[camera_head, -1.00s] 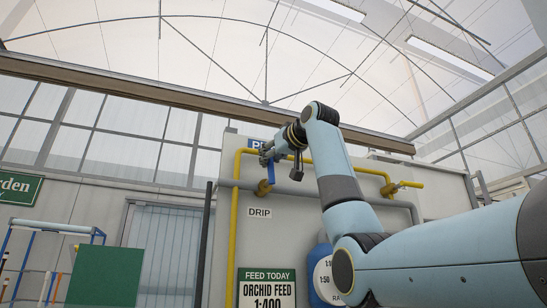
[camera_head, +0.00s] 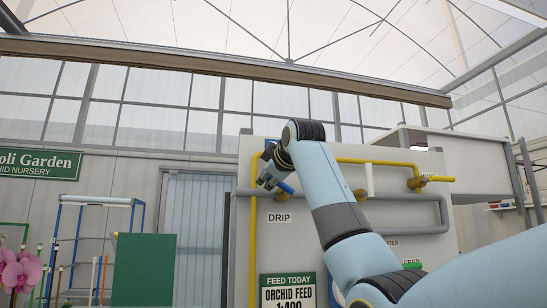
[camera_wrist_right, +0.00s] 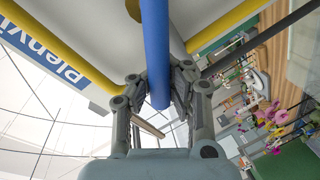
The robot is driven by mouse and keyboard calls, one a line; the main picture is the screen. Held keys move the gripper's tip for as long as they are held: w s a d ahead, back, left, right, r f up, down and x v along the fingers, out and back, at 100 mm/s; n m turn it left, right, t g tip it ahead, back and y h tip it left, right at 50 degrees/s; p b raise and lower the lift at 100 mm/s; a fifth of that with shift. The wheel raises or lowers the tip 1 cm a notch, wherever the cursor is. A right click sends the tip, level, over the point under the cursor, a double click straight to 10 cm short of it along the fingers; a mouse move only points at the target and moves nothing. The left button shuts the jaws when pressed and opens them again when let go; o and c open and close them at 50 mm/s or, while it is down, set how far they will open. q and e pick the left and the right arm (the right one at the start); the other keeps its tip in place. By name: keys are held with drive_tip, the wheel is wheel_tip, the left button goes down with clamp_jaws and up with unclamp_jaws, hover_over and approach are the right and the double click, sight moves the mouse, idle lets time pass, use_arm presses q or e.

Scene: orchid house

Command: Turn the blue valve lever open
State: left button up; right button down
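The blue valve lever (camera_head: 286,187) is on the yellow pipe at the left of the panel, above the DRIP label (camera_head: 279,218). It slants down to the right in the head view, and its upper part is partly hidden by my right gripper (camera_head: 270,178). In the right wrist view the blue lever (camera_wrist_right: 157,50) runs down between the two fingers of my right gripper (camera_wrist_right: 160,88). The fingers lie close against both sides of it, near its free end. My left gripper is not in view.
Yellow pipe (camera_head: 340,160) and grey pipe (camera_head: 325,196) run along the panel near the gripper. A white lever (camera_head: 369,180) and a brass valve (camera_head: 417,183) are farther right. A feed sign (camera_head: 287,291) hangs below. A green board (camera_head: 144,270) stands left.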

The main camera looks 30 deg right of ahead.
drive_tip(key=f+n+p, duration=0.1)
drive_tip(key=a+f+n+p, duration=0.1)
drive_tip(key=n+p, duration=0.1)
drive_tip(key=shift+w+h, duration=0.1)
drive_tip(key=shift+h, duration=0.2)
drive_tip(key=shift+f+n+g+p, duration=0.3)
drive_tip(key=shift+f+n+p, duration=0.4)
drive_tip(key=shift+p, duration=0.45)
drive_tip(key=shift+f+n+h+p, duration=0.35)
drive_tip(key=shift+n+h+p, duration=0.05)
drive_tip(key=shift+n+p, duration=0.1)
drive_tip(key=shift+f, duration=0.1)
drive_tip(key=c, duration=1.2)
unclamp_jaws()
drive_tip(key=shift+s+a+r, duration=0.1)
drive_tip(key=shift+s+r, duration=0.25)
drive_tip(key=shift+s, duration=0.05)
drive_tip(key=shift+w, duration=0.15)
drive_tip(key=v, duration=1.2)
